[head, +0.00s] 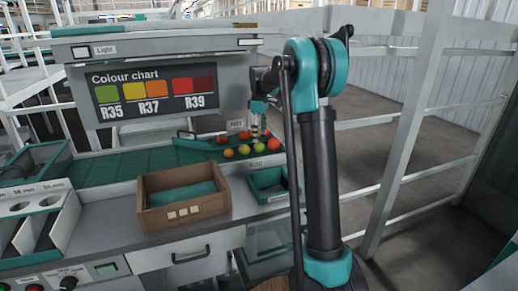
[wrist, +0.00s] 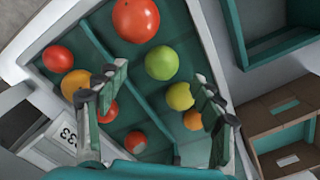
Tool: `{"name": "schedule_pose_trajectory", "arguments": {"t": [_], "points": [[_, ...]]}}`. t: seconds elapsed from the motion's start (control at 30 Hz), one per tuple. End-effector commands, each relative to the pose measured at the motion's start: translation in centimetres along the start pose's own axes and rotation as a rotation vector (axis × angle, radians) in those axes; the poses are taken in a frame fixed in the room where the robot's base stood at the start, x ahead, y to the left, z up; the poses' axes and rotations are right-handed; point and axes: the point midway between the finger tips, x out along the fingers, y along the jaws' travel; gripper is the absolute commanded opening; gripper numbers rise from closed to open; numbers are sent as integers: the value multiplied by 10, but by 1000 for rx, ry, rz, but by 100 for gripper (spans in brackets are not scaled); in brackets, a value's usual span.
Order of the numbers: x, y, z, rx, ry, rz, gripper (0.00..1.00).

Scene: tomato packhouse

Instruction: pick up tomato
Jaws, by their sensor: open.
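In the wrist view there are a large red-orange tomato (wrist: 135,18), a green one (wrist: 161,62), a yellow-green one (wrist: 179,96), an orange one (wrist: 193,120) and several reds, including one (wrist: 136,142) low down. My gripper (wrist: 158,78) is open and empty, pointing down over the tomatoes. The green tomato appears between and just beyond its fingertips. In the head view my gripper (head: 256,133) is small and partly overlaps the tomatoes.
A brown crate (head: 185,223) with a teal bottom stands on the bench in front. A small dark green tray (head: 270,197) is beside it, partly behind my arm. A colour chart panel (head: 150,92) rises behind the bench. White railings (head: 405,120) stand at right.

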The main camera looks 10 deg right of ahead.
Motion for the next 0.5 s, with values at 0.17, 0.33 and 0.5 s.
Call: {"name": "schedule_pose_trajectory", "arguments": {"t": [0.17,0.33,0.5], "points": [[19,-2,1,0,0,0,68],[43,-3,2,0,0,0,68],[52,-3,2,0,0,0,68]]}}
